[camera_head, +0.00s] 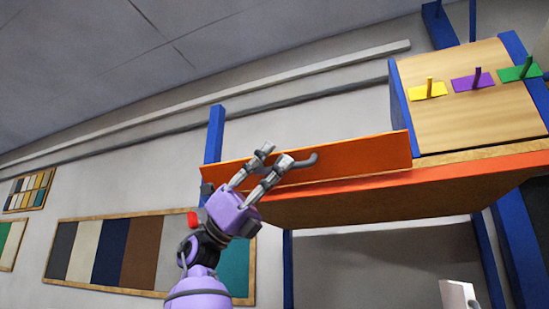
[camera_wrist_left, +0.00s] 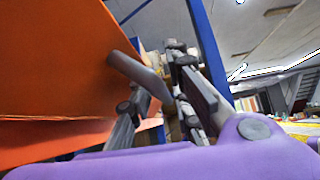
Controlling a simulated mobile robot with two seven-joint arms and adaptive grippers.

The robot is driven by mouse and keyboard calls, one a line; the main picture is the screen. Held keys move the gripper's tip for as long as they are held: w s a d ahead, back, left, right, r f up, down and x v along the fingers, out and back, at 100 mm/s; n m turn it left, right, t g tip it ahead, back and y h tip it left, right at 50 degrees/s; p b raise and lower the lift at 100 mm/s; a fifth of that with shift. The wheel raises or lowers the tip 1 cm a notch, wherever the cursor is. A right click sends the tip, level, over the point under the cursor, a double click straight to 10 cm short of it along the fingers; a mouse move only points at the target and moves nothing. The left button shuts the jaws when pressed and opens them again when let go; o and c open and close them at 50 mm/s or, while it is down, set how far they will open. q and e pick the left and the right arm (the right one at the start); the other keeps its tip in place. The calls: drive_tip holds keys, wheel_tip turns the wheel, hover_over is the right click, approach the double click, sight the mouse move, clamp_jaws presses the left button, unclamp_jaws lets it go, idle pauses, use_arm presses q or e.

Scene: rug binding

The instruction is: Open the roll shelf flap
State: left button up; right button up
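The roll shelf flap (camera_head: 365,158) is a long orange panel standing along the left part of the shelf, above its orange front edge. It fills the left of the left wrist view (camera_wrist_left: 55,60). A grey bar handle (camera_head: 309,160) sticks out from the flap; the left wrist view shows it close up (camera_wrist_left: 135,72). My left gripper (camera_head: 275,155), on a purple wrist, is at the handle with its fingers apart. In the left wrist view the handle reaches between the fingers. I cannot tell whether they touch it. My right gripper is not clearly seen.
Right of the flap is a wooden panel (camera_head: 460,112) with yellow, purple and green peg tags. Blue posts (camera_head: 214,135) frame the shelf. Colour sample boards (camera_head: 95,250) hang on the left wall. A pale object (camera_head: 458,295) shows at the bottom right edge.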

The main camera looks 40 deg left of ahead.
use_arm(q)
drive_tip(key=shift+w+d+r, duration=0.1)
use_arm(e)
drive_tip(key=shift+a, duration=0.1)
use_arm(q)
clamp_jaws()
use_arm(e)
drive_tip(key=shift+w+r, duration=0.15)
drive_tip(key=shift+w, duration=0.05)
